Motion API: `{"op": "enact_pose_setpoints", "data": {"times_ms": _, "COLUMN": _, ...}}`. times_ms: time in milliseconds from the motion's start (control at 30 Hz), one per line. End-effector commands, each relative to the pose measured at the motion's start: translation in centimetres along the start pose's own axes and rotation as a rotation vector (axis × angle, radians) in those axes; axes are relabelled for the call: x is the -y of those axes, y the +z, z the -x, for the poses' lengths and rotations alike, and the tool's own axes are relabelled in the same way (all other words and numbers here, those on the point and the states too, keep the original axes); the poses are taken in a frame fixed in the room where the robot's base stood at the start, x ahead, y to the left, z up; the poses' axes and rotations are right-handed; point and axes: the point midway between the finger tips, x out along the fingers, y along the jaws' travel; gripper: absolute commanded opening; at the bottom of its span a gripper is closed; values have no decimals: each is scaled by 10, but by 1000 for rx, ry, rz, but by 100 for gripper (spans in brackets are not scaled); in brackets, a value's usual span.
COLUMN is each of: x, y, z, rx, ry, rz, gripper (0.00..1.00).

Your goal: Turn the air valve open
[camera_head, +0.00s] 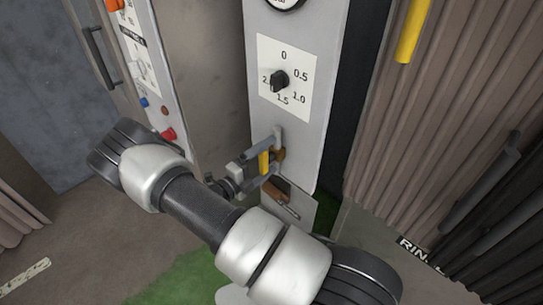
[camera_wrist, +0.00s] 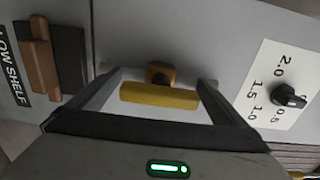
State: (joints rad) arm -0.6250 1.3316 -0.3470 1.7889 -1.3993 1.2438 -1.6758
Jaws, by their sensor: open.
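The air valve appears to be the short yellow bar handle (camera_head: 264,164) on a brass-coloured stem, low on the grey panel; the bar stands roughly upright in the head view. In the wrist view the yellow handle (camera_wrist: 160,96) lies across the gap between my fingers, with the brass stem (camera_wrist: 160,73) behind it. My gripper (camera_head: 268,161) is open around the handle, one finger above it and one below. In the wrist view my gripper (camera_wrist: 160,82) has a finger near each end of the bar; whether either touches cannot be told.
A black knob (camera_head: 280,79) on a white numbered dial sits above the valve. A brown block (camera_wrist: 40,67) on a dark plate, beside a "LOW SHELF" label, is at left in the wrist view. A panel with coloured buttons (camera_head: 168,135) stands left; pleated brown curtain (camera_head: 440,110) hangs right.

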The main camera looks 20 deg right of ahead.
Motion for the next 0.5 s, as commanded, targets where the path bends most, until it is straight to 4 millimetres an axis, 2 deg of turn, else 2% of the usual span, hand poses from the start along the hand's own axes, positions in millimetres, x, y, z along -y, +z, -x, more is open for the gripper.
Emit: {"op": "enact_pose_setpoints", "data": {"times_ms": 500, "x": -1, "y": 0, "z": 122, "rx": 3, "ry": 2, "rz": 1, "gripper": 97}}
